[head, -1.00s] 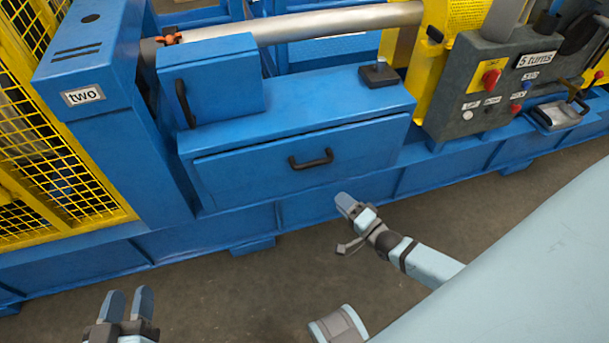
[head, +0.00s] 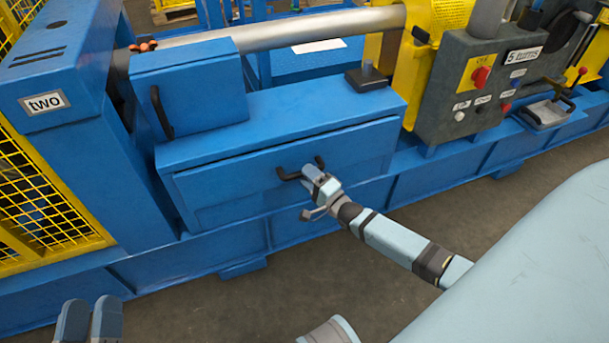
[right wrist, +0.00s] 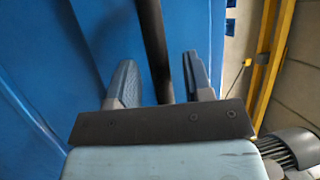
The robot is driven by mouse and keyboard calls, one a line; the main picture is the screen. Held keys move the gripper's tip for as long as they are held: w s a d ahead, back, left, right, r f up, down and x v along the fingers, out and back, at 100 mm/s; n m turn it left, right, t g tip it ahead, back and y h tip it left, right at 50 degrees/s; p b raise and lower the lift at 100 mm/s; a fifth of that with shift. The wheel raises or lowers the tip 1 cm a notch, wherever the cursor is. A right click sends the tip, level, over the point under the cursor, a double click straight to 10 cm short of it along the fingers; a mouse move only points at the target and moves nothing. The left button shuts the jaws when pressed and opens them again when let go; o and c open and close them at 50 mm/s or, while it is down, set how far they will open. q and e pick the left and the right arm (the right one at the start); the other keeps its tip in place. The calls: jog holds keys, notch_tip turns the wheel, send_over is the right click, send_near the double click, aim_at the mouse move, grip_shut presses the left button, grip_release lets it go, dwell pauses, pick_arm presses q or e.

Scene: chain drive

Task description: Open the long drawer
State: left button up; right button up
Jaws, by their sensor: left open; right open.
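The long drawer (head: 240,175) is a wide blue front on the blue machine, with a black bar handle (head: 291,174) at its middle. It looks closed. My right gripper (head: 312,177) is at the handle and covers part of it. In the right wrist view the dark handle bar (right wrist: 154,50) runs between the two open fingers of my right gripper (right wrist: 161,80), with gaps on both sides. My left gripper (head: 88,318) is open and empty at the bottom left, over the floor, away from the drawer.
A smaller blue box (head: 190,85) with a black vertical handle stands above the drawer's left end. A grey control panel (head: 475,85) with knobs is at the right. A yellow mesh guard (head: 45,205) is at the left. The floor (head: 270,305) before the drawer is clear.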

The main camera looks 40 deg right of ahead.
jog(key=shift+x, duration=0.9)
pick_arm(q)
jog(key=shift+f, duration=0.3)
pick_arm(e)
jog(key=shift+c, duration=0.2)
grip_shut()
pick_arm(q)
jog(key=s+a+f+g+y+p, duration=0.1)
jog(key=a+f+g+y+p, duration=0.3)
jog(key=f, duration=0.5)
jog(key=shift+f+g+p, duration=0.25)
jog(key=shift+g+p, duration=0.25)
jog(key=shift+p, duration=0.55)
pick_arm(e)
jog(key=s+a, duration=0.2)
jog(key=s, duration=0.9)
jog(key=shift+s+a, duration=0.4)
pick_arm(q)
jog(key=shift+r, duration=0.1)
pick_arm(e)
jog(key=shift+o, duration=0.2)
grip_release()
